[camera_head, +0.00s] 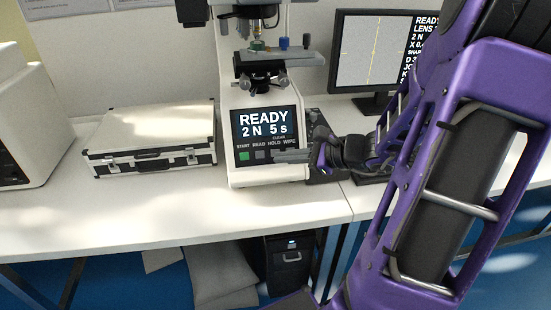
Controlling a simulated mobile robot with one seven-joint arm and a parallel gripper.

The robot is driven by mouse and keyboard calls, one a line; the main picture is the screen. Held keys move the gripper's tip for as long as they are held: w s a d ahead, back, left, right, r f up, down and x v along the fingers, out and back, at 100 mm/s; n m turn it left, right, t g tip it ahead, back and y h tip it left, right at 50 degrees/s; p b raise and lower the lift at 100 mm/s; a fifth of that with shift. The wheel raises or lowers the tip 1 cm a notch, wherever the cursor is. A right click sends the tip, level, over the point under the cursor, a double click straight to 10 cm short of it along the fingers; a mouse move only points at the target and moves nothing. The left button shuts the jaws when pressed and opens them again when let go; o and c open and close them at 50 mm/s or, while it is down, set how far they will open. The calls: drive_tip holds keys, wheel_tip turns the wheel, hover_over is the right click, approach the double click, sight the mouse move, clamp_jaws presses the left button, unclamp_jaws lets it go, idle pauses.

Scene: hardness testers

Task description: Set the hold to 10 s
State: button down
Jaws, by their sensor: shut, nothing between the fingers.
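The hardness tester (241,110) stands on the white bench near the middle of the view. Its dark screen (264,122) reads "READY 2 N 5 s". Below it is a row of labels: START, READ, HOLD and WIPE. A green button (244,156) sits under START and a grey button (260,155) under READ. My gripper (278,156) comes in from the right, shut and empty, its fingers across the front panel below the HOLD label. The fingers hide whatever lies under HOLD and WIPE. I cannot tell whether the tips touch the panel.
A monitor (357,55) with a yellow crosshair stands behind my arm at the right. A silver case (155,140) lies left of the tester, and a white machine (28,125) stands at the far left. The bench front (190,215) is clear.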

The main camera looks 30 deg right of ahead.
drive_tip(key=shift+w+d+f+b, duration=0.25)
drive_tip(key=shift+w+f, duration=0.2)
drive_tip(key=shift+w, duration=0.3)
drive_tip(key=shift+w+d+f+b, duration=0.15)
drive_tip(key=shift+w+f+b, duration=0.2)
drive_tip(key=shift+w, duration=0.35)
drive_tip(key=shift+f, duration=0.1)
idle(0.9)
drive_tip(key=shift+w+d+f, duration=0.1)
drive_tip(key=shift+w+f, duration=0.1)
drive_tip(key=shift+w, duration=0.15)
drive_tip(key=shift+w+f, duration=0.15)
drive_tip(key=shift+w, duration=0.1)
idle(0.5)
idle(0.4)
drive_tip(key=shift+s+r, duration=0.4)
drive_tip(key=shift+s, duration=0.2)
drive_tip(key=shift+s, duration=0.1)
drive_tip(key=shift+s+a+r+p, duration=0.25)
drive_tip(key=shift+s+r+p, duration=0.15)
drive_tip(key=shift+s, duration=0.25)
drive_tip(key=shift+s+a+r+p, duration=0.2)
drive_tip(key=shift+s+r+p, duration=0.25)
drive_tip(key=shift+s, duration=0.25)
drive_tip(key=shift+s+a+r+p, duration=0.25)
drive_tip(key=shift+s+r+p, duration=0.15)
drive_tip(key=shift+s, duration=0.25)
